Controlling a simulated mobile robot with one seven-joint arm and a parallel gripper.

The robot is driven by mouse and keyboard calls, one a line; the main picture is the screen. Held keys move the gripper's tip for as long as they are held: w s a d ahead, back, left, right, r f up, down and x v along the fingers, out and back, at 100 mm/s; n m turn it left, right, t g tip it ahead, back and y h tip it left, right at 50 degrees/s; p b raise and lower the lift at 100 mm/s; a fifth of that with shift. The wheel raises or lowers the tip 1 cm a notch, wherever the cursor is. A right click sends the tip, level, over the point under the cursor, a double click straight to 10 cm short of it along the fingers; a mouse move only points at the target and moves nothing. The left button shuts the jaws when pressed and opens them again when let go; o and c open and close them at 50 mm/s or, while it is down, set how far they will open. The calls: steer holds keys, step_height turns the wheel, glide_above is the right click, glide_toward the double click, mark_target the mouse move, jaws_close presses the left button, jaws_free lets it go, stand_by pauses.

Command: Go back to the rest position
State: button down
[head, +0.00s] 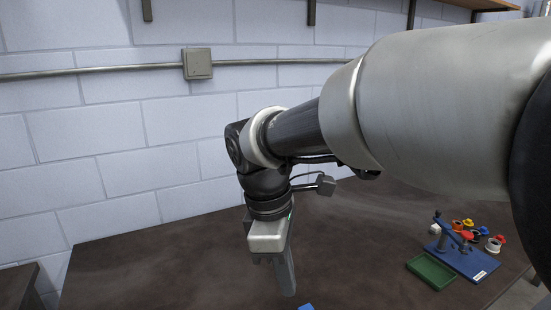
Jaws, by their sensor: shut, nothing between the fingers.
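My gripper (284,279) points down over the dark bench top (160,265), at the lower middle of the head view. Its fingers are together, with nothing seen between them. My arm reaches in from the right and bends down at the wrist. How far the fingertips are above the bench is hard to tell from this view. A small blue piece (306,307) shows at the bottom edge, just right of the fingertips and mostly cut off.
At the right stand a blue fixture (462,262) with a red part, a green tray (432,271) and several small coloured spools (494,244). A white block wall with a conduit and grey box (197,64) rises behind. The bench left of my gripper is clear.

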steer(key=s+d+r+m+t+y+p, duration=0.1)
steer(key=s+d+r+m+t, duration=0.1)
steer(key=s+d+m, duration=0.2)
steer(key=s+d+r+m+t+y+p, duration=0.1)
steer(key=s+d+r+m+t, duration=0.2)
steer(key=d+m, duration=0.5)
steer(key=s+m, duration=0.1)
steer(key=m, duration=0.3)
steer(key=shift+r+p, duration=0.2)
steer(key=shift+p, duration=0.1)
steer(key=shift+s, duration=0.1)
